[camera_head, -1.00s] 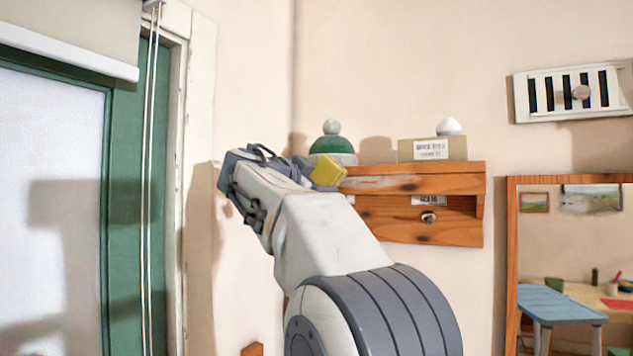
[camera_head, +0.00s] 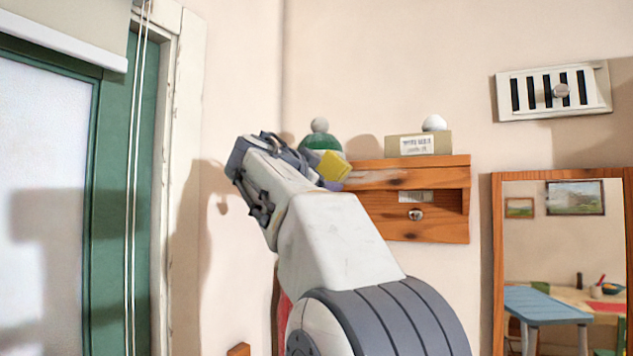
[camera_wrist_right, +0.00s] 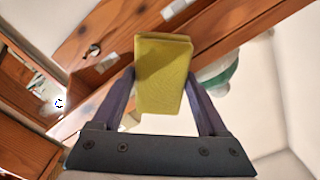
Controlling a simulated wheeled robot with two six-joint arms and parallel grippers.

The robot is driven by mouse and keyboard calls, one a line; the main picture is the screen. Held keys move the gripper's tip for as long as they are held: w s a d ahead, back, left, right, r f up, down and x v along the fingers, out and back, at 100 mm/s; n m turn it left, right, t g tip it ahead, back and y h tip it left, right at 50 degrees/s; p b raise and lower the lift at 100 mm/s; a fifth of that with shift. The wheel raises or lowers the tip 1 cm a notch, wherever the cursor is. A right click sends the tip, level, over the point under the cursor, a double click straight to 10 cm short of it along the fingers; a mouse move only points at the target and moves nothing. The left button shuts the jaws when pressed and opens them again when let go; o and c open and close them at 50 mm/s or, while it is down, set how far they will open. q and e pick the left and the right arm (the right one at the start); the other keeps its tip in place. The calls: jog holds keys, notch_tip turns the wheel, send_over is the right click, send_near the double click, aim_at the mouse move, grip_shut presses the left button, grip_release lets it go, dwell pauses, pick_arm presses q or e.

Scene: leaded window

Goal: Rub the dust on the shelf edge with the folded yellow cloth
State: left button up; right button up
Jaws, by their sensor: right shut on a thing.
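The folded yellow cloth (camera_head: 333,166) is in my right gripper (camera_head: 318,164), at the left end of the wooden shelf (camera_head: 445,176). In the right wrist view the cloth (camera_wrist_right: 163,70) stands upright between the two dark fingers of the gripper (camera_wrist_right: 160,88), which are shut on it. A pale dust smear (camera_head: 375,176) lies on the shelf's front edge, just right of the cloth. My gripper and arm hide the shelf's left end. I cannot tell whether the cloth touches the edge. My left gripper is not in view.
A green dome with a white knob (camera_head: 321,137) stands close behind the cloth. A labelled box (camera_head: 418,145) with a white ball (camera_head: 434,122) stands further right on the shelf. A round knob (camera_head: 416,214) sits below. A mirror (camera_head: 560,240) hangs right; a green-framed window (camera_head: 50,200) is left.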

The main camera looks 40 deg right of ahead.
aim_at(338, 175)
jog(key=shift+s+d+f+b, duration=0.1)
jog(key=shift+s+d+b, duration=0.25)
jog(key=shift+s+b, duration=0.25)
jog(key=shift+s+d+b, duration=0.2)
jog(key=shift+s, duration=0.25)
jog(key=shift+s+d+b, duration=0.15)
jog(key=shift+s+d, duration=0.05)
jog(key=shift+s, duration=0.25)
jog(key=shift+s+d+b, duration=0.35)
jog(key=shift+s+b, duration=0.25)
jog(key=shift+s, duration=0.3)
jog(key=shift+s+d+b, duration=0.35)
jog(key=shift+s, duration=0.45)
jog(key=shift+s+d+b, duration=0.35)
jog(key=shift+s, duration=0.45)
jog(key=shift+s+d+b, duration=0.25)
jog(key=shift+s+d, duration=0.1)
jog(key=shift+s, duration=0.5)
jog(key=shift+s+d+b, duration=0.25)
jog(key=shift+s+d, duration=0.1)
jog(key=shift+s, duration=0.45)
jog(key=shift+s+d, duration=0.3)
jog(key=shift+s, duration=0.45)
jog(key=shift+s+d, duration=0.3)
jog(key=shift+s, duration=0.4)
jog(key=shift+s+d, duration=0.3)
jog(key=shift+s, duration=0.45)
jog(key=shift+b, duration=0.35)
jog(key=shift+w, duration=0.1)
